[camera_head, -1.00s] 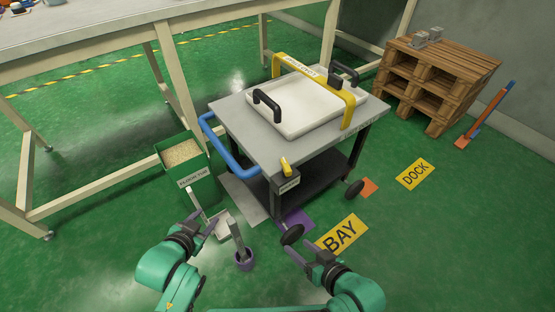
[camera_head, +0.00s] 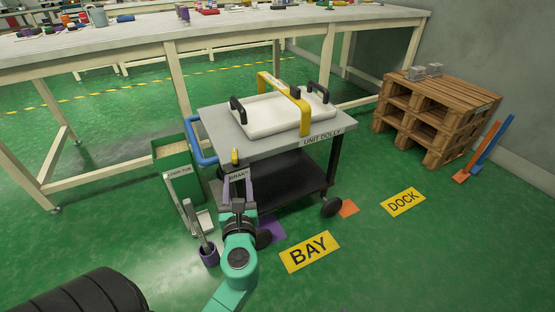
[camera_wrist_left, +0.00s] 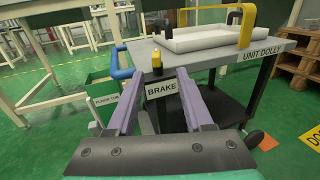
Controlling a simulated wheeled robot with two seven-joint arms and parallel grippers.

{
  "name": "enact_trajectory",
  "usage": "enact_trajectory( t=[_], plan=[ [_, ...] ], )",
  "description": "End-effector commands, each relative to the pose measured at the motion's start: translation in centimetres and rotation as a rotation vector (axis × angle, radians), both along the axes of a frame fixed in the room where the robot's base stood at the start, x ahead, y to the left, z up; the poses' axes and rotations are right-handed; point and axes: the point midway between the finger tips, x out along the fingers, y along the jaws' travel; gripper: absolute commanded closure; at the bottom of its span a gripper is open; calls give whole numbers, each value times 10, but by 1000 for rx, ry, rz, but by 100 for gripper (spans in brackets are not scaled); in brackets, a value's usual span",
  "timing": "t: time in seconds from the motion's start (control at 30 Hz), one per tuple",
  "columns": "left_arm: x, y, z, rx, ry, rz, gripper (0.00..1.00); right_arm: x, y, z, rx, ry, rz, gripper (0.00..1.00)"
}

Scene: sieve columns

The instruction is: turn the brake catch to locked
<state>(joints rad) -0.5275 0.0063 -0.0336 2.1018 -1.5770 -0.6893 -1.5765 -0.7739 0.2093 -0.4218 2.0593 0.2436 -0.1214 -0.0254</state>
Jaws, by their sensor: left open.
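The brake catch (camera_head: 235,156) is a small yellow lever at the front left corner of the dolly, above a plate marked BRAKE. It stands about upright. In the left wrist view the catch (camera_wrist_left: 156,62) shows between and beyond the two fingertips, over the BRAKE plate (camera_wrist_left: 162,88). My left gripper (camera_head: 237,182) is open and empty, pointing at the catch from the front and a little below; it also shows in the left wrist view (camera_wrist_left: 158,78). I cannot tell that it touches the catch. My right gripper is not in view.
The unit dolly (camera_head: 222,129) carries a white tray (camera_head: 265,127) under a yellow strap (camera_head: 294,101). A blue handle (camera_head: 203,157) is on its left, near a green bin (camera_head: 186,158).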

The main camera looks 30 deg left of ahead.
Motion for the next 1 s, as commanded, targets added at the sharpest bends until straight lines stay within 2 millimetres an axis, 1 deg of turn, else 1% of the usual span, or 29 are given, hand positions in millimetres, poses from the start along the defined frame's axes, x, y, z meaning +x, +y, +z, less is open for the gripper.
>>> enact_trajectory(
  t=[0.07,0.17,0.4,0.5,0.6,0.73,0.97,1.0],
  plan=[
    [6,4,1,10,2,0,49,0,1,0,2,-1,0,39],
    [21,16,1,7,-2,1,49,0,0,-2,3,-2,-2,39],
    [72,55,1,3,-4,1,49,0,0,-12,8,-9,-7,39],
    [92,70,1,3,-3,0,49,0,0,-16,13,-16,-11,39],
    [105,81,0,3,-1,0,49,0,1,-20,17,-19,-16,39],
    [114,87,2,2,-1,-1,49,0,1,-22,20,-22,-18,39],
    [114,88,2,1,0,-1,49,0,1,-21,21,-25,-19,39],
    [114,88,2,1,0,-1,64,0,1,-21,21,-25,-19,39]
  ],
)
